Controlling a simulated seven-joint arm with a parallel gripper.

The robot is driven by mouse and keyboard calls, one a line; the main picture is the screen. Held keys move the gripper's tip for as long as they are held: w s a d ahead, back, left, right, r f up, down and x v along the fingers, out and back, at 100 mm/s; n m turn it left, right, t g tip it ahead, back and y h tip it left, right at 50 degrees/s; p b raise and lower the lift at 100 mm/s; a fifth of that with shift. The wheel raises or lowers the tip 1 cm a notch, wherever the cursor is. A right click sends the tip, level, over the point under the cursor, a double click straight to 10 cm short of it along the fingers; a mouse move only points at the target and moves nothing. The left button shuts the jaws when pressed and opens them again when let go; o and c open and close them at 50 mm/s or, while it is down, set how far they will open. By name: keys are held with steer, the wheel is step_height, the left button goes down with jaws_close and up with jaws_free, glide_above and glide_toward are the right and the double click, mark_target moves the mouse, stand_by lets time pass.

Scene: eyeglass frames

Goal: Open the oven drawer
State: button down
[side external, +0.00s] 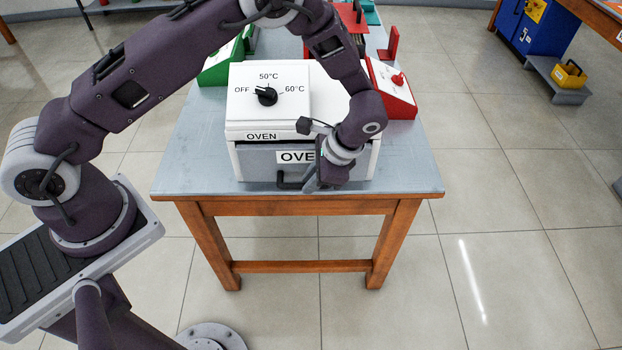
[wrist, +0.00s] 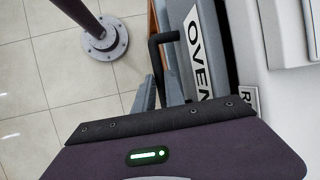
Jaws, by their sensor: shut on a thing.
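The white oven (side external: 336,100) stands on the grey table, with a dial on its top. Its grey drawer front (side external: 258,165) carries an "OVEN" label and looks flush or nearly flush with the body. The black drawer handle (side external: 290,181) sticks out low on the front; it also shows in the wrist view (wrist: 155,60). My gripper (side external: 312,184) is at the right part of the handle, shut on it. In the wrist view, my grey fingertips (wrist: 147,92) are at the handle's near end. My wrist hides the drawer's right part and some of the label.
The grey table (side external: 195,165) has a narrow bare strip in front of the oven, then its edge. A red box (side external: 392,95) with a knob stands right of the oven, and a green box (side external: 222,66) behind left. Open floor lies in front.

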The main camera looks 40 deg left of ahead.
steer(key=shift+d, duration=0.1)
stand_by(0.3)
steer(key=s+d, duration=1.4)
steer(key=shift+s+d, duration=0.35)
steer(key=shift+r, duration=0.1)
steer(key=c, duration=1.4)
jaws_free()
steer(key=v, duration=0.7)
